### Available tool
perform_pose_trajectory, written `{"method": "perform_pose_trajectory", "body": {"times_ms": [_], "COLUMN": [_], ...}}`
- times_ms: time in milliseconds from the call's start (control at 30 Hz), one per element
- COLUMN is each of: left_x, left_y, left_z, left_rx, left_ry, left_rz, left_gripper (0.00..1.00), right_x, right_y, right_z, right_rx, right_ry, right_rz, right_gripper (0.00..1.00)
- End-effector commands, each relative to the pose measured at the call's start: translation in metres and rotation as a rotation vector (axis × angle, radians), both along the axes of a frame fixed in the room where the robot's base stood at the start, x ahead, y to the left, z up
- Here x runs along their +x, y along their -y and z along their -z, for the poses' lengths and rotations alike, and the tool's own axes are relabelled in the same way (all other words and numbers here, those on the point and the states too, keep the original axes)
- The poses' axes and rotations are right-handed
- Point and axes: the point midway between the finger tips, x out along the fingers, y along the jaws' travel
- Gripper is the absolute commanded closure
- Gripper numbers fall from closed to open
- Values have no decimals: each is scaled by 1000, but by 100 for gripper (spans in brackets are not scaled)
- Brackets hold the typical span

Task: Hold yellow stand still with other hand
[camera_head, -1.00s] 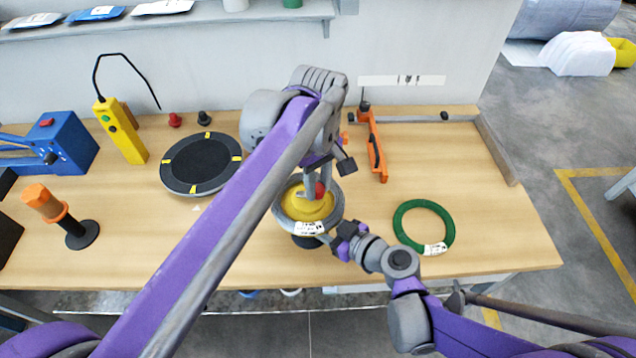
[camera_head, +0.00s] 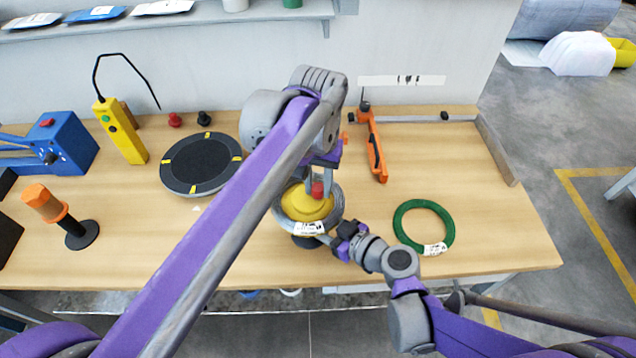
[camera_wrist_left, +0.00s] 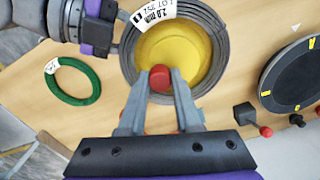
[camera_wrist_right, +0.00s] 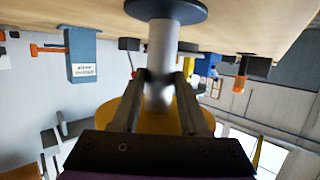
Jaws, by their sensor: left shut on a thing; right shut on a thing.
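The yellow stand (camera_head: 305,205) is upright near the front of the table, with a grey wire coil (camera_head: 335,212) around its yellow top and a white label on the coil. A red knob (camera_head: 318,190) tops the stand. My left gripper (camera_wrist_left: 161,88) is shut on the red knob (camera_wrist_left: 160,84), reaching down from above. My right gripper (camera_wrist_right: 158,82) is shut on the stand's grey post (camera_wrist_right: 159,50), between the dark round base (camera_wrist_right: 166,8) and the yellow disc (camera_wrist_right: 160,120). The coil and yellow top hide most of the post in the head view.
A green coil (camera_head: 398,222) lies to the right. A black turntable (camera_head: 190,165) lies to the left, and an orange tool (camera_head: 375,150) is behind. A yellow pendant (camera_head: 125,140), blue machine (camera_head: 65,145) and orange-handled post (camera_head: 48,207) stand further left.

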Motion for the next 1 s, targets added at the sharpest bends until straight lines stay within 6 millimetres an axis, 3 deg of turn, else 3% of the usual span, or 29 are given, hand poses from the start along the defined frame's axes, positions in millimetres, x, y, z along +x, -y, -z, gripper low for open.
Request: {"method": "perform_pose_trajectory", "body": {"times_ms": [1000], "left_x": [0], "left_y": [0], "left_z": [-1], "left_rx": [0], "left_ry": [-1], "left_rz": [965], "left_gripper": [100], "right_x": [0], "right_y": [0], "right_z": [0], "right_rx": [0], "right_ry": [0], "right_rz": [1], "right_gripper": [100]}}
